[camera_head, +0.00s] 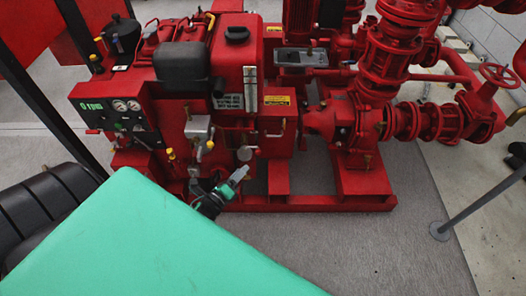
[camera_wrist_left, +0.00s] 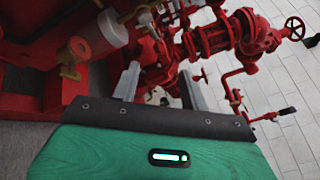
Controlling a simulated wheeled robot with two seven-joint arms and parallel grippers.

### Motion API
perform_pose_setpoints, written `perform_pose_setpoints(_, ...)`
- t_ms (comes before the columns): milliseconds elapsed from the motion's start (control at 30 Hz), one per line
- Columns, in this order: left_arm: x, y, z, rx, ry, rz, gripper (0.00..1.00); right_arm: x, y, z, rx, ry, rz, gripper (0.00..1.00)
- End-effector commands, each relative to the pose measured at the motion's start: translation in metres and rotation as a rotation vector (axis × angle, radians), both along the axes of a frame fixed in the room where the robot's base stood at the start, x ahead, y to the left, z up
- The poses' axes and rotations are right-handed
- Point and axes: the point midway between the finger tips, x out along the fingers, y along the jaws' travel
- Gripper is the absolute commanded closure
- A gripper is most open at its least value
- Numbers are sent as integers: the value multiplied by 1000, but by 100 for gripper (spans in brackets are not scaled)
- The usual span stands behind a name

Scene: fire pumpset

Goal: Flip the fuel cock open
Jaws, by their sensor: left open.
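My left gripper (camera_head: 237,179) is low in front of the red pumpset (camera_head: 285,203), its grey fingers pointing up and right. In the left wrist view its two fingers (camera_wrist_left: 160,84) stand apart with nothing held between them. A small brass-coloured valve fitting (camera_wrist_left: 76,50) shows left of the fingers, apart from them, beside a pale cylinder (camera_wrist_left: 98,38). It may be the fuel cock, but I cannot tell for sure. In the head view small yellow and brass fittings (camera_head: 209,145) sit on the engine front, above the gripper. My right gripper is not in view.
A gauge panel (camera_head: 122,112) is on the engine's left side. Red pipes and a handwheel (camera_head: 500,75) stand at right. A grey post (camera_head: 480,205) rises from the floor at lower right. The grey floor (camera_head: 370,245) in front of the skid is clear.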

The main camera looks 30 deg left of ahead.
Motion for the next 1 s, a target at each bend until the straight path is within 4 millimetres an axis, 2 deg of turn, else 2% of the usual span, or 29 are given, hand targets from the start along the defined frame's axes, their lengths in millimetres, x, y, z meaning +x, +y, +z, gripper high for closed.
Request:
perform_pose_setpoints(400,77,-3,1,-4,0,1,55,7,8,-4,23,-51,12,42)
perform_pose_setpoints(600,109,-4,0,-4,1,1,55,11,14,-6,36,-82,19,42)
perform_pose_setpoints(800,126,-5,0,-4,2,0,55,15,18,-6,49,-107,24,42)
perform_pose_setpoints(1000,130,-5,0,-4,3,1,55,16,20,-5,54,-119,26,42)
